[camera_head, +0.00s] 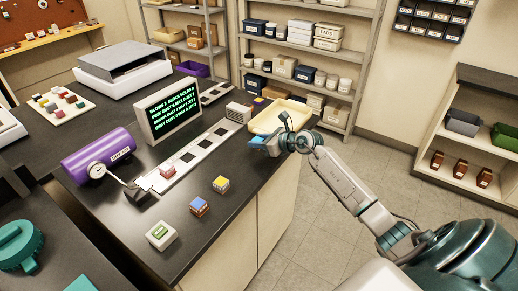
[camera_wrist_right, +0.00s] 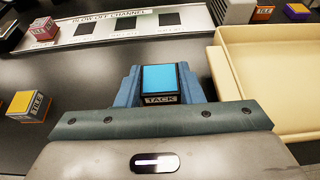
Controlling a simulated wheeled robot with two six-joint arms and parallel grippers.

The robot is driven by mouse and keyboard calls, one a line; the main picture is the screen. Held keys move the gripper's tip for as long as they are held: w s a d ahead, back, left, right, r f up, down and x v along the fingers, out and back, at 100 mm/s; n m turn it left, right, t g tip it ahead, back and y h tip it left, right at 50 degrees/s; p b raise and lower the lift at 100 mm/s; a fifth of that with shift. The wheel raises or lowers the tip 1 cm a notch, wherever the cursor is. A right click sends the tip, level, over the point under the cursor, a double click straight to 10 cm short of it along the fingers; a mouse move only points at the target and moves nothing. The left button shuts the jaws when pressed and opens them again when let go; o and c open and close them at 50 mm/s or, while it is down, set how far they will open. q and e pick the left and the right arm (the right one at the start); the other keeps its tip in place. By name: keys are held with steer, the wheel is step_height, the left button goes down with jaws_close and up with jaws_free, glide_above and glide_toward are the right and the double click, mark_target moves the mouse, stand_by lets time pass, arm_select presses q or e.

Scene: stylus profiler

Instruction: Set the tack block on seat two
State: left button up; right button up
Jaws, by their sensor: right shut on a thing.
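The tack block (camera_wrist_right: 160,78) has a blue top and a dark front labelled TACK. My right gripper (camera_head: 270,143) is shut on it, with a blue jaw on each side in the right wrist view (camera_wrist_right: 158,92). The block is in front of a pale rail (camera_wrist_right: 110,18) marked BLOW-OFF CHANNEL and apart from it. The rail, also in the head view (camera_head: 181,165), has several dark square seats (camera_wrist_right: 128,26). I cannot read seat numbers. A red block (camera_head: 167,168) sits at the rail's near end. My left gripper is not in view.
A cream tray (camera_head: 285,112) stands right of the held block. A monitor (camera_head: 170,107) stands behind the rail and a purple cylinder (camera_head: 98,155) left of it. Yellow-topped (camera_head: 221,184), blue-topped (camera_head: 199,206) and green-marked white (camera_head: 160,235) blocks stand on the dark counter in front.

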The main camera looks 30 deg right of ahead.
steer(key=s+a, duration=0.2)
steer(key=s, duration=0.1)
steer(key=s+a+b, duration=0.1)
steer(key=s+a, duration=0.2)
steer(key=s, duration=0.1)
steer(key=s+a+b, duration=0.1)
steer(key=s+a, duration=0.1)
steer(key=s, duration=0.2)
steer(key=shift+s+a+r, duration=0.2)
steer(key=shift+a+r, duration=0.2)
steer(key=shift+s+a+r, duration=0.15)
steer(key=shift+s+a, duration=0.3)
steer(key=shift+s, duration=0.2)
